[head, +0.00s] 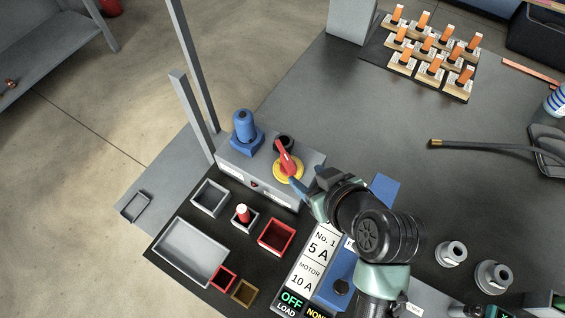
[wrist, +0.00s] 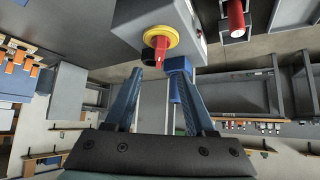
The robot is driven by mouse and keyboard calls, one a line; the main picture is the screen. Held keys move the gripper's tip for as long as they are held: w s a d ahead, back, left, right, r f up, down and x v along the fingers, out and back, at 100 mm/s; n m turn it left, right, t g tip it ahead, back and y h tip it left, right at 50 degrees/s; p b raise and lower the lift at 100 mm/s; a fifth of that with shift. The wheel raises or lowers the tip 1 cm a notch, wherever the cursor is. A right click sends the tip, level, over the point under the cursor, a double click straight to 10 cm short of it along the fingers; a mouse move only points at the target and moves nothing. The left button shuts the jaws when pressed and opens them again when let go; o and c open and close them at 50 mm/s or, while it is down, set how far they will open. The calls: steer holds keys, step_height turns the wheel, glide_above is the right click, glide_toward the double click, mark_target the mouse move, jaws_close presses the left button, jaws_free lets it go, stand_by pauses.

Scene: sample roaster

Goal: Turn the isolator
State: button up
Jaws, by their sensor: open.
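The isolator is a red handle (head: 287,158) on a round yellow plate (head: 289,174), fixed to a grey box (head: 232,168). In the wrist view the yellow plate (wrist: 160,41) and red handle (wrist: 162,61) are at top centre, just beyond my fingertips. My gripper (head: 320,182) is close beside the isolator, to its lower right in the head view. In the wrist view its two blue fingers (wrist: 158,82) are apart with nothing held between them. I cannot tell whether a fingertip touches the handle.
A blue knob-like part (head: 244,130) stands on the same box, left of the isolator. Grey and red trays (head: 276,237) lie in front of the box. A grey post (head: 190,110) rises behind it. A rack of orange-topped pieces (head: 458,92) stands at the back right. The bench's middle is mostly clear.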

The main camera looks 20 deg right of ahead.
mark_target(290, 163)
steer(key=b+x, duration=0.1)
steer(key=x, duration=1)
steer(key=shift+w+f+b, duration=0.15)
steer(key=shift+b, duration=0.25)
steer(key=shift+c, duration=0.2)
jaws_close()
